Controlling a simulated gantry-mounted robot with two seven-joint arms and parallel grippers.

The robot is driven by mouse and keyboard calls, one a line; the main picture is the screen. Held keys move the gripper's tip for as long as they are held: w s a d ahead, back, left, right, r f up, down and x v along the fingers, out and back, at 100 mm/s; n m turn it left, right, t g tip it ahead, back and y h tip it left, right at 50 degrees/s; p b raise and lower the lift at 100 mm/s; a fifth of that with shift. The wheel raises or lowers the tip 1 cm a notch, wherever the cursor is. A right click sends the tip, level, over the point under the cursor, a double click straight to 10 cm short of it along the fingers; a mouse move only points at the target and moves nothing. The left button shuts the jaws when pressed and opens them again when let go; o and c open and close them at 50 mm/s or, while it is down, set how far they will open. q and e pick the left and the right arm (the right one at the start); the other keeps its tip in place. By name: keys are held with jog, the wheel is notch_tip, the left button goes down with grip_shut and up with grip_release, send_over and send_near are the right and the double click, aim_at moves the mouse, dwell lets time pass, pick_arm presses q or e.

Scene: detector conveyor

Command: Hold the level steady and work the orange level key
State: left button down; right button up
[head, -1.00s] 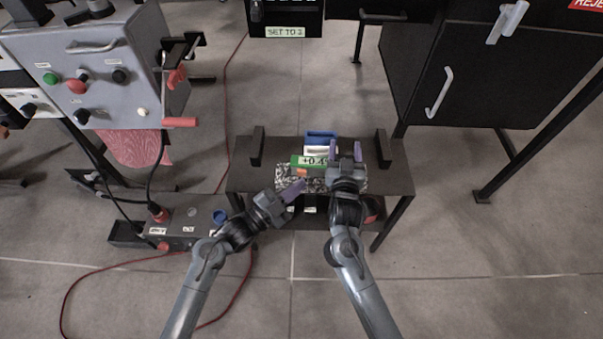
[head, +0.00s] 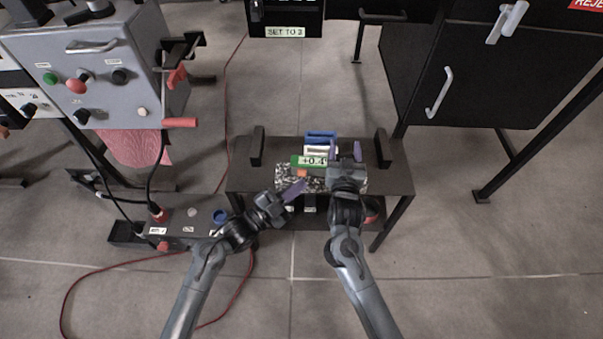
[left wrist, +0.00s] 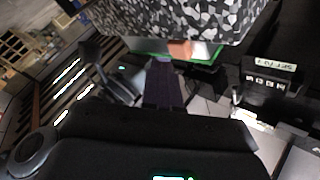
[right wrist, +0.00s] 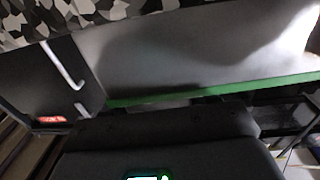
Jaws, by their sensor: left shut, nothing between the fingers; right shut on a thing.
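The green level (head: 298,161) carries a readout that looks like +0.4 and lies by the speckled block (head: 286,180) on the dark bench. The small orange level key (head: 302,173) shows at its near side; it also appears in the left wrist view (left wrist: 180,48), under the speckled block, just beyond my left fingertips. My left gripper (head: 299,187) is shut and empty, pointing at the key from the near left; I cannot tell whether it touches. My right gripper (head: 345,151) is shut on the level at its right part, hiding that end. The level's green edge (right wrist: 210,90) crosses the right wrist view.
A blue-and-white item (head: 320,141) stands behind the level. Dark uprights (head: 257,147) (head: 383,149) flank the bench top. A grey control box (head: 90,65) is at left, a black cabinet (head: 440,75) at right. A red cable lies on the floor.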

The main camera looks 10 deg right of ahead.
pick_arm(q)
jog(key=shift+w, duration=0.15)
pick_arm(e)
jog(key=shift+f, duration=0.25)
pick_arm(q)
jog(key=shift+w+d, duration=0.1)
jog(key=shift+w, duration=0.1)
jog(key=shift+w+d, duration=0.1)
jog(key=shift+w, duration=0.4)
dwell(0.8)
jog(key=shift+s, duration=0.15)
jog(key=shift+s+a, duration=0.2)
jog(key=shift+s, duration=0.55)
pick_arm(e)
jog(key=shift+r, duration=0.1)
pick_arm(q)
jog(key=shift+s+f, duration=0.1)
jog(key=shift+s+a, duration=0.2)
jog(key=shift+s, duration=0.6)
jog(key=shift+s+a, duration=0.15)
jog(key=shift+s, duration=0.6)
jog(key=shift+s+a, duration=0.2)
jog(key=shift+s, duration=0.6)
